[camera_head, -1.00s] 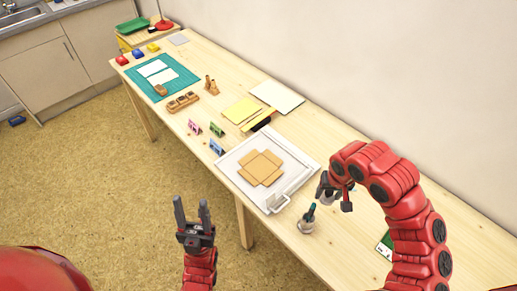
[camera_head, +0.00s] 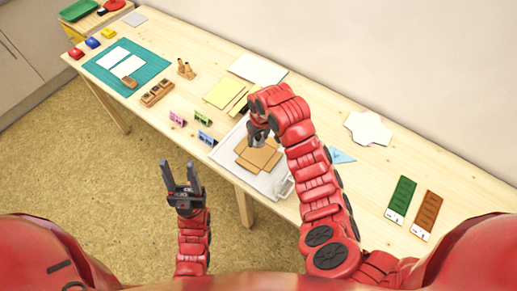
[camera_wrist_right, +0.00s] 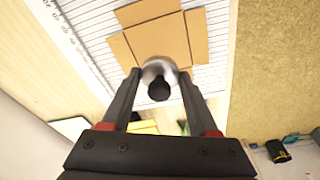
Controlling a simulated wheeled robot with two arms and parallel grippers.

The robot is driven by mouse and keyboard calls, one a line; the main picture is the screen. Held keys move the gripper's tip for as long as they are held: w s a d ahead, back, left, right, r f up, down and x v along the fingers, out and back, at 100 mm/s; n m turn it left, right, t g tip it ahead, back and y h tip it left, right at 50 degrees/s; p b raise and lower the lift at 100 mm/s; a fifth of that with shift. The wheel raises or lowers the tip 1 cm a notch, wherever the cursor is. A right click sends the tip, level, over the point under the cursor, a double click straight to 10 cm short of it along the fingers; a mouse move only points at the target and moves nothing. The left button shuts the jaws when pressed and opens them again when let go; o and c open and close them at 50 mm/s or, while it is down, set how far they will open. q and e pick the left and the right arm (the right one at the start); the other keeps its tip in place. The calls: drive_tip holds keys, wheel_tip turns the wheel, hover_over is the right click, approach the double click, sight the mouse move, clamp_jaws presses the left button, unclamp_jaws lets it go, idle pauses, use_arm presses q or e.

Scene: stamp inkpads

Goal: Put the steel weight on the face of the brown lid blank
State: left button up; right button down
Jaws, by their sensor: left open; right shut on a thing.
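The brown lid blank (camera_head: 246,166) is a flat, cross-shaped piece of card on a white board (camera_head: 226,152). It also shows at the top of the right wrist view (camera_wrist_right: 158,40). My right gripper (camera_head: 259,137) is over the blank, pointing down. It is shut on the steel weight (camera_wrist_right: 158,68), a round shiny body with a black knob (camera_wrist_right: 159,90). The weight shows in front of the blank in the right wrist view; I cannot tell whether it touches it. My arm hides part of the blank in the head view. My left gripper (camera_head: 180,172) is open and empty, off the table's front edge.
Small pink, green and blue stands (camera_head: 204,138) are left of the board. Yellow sheets (camera_head: 226,92) lie behind it. A green strip (camera_head: 401,199) and a brown strip (camera_head: 426,212) lie at the right. A teal mat (camera_head: 150,68) is at the far left.

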sight(258, 152)
wheel_tip(258, 152, down, 6)
drive_tip(key=shift+f+p, duration=0.1)
drive_tip(key=shift+p, duration=0.8)
drive_tip(key=shift+d+f, duration=0.1)
drive_tip(key=shift+f, duration=0.1)
drive_tip(key=shift+f, duration=0.1)
drive_tip(key=shift+c, duration=0.8)
unclamp_jaws()
